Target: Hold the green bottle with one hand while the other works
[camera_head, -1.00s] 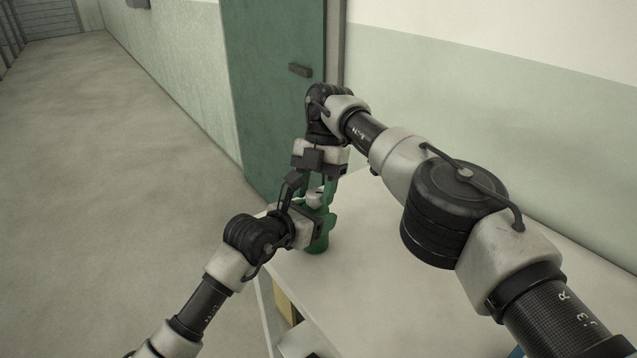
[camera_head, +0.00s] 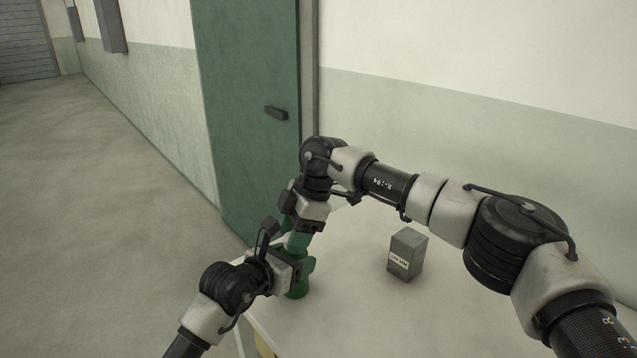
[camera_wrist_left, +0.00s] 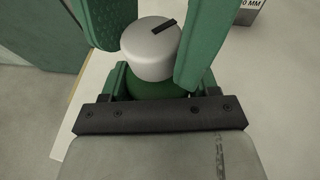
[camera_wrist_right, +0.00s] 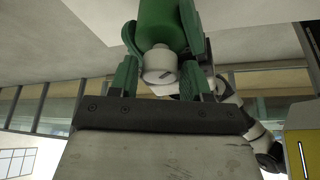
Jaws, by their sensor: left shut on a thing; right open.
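The green bottle (camera_head: 297,291) stands roughly upright at the table's left edge; whether its base touches the table is hard to tell. My left gripper (camera_head: 294,271) is shut on its body from the left. The bottle has a white cap with a dark mark (camera_wrist_left: 150,48), seen in the left wrist view, and the cap also shows in the right wrist view (camera_wrist_right: 159,66). My right gripper (camera_head: 298,241) comes from above, its green fingers open on either side of the cap. The cap is hidden in the head view by the right gripper.
A grey labelled box (camera_head: 407,254) stands on the pale table (camera_head: 350,310), right of the bottle. A green door (camera_head: 248,110) and a two-tone wall (camera_head: 450,110) are behind. Open floor (camera_head: 100,220) lies to the left.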

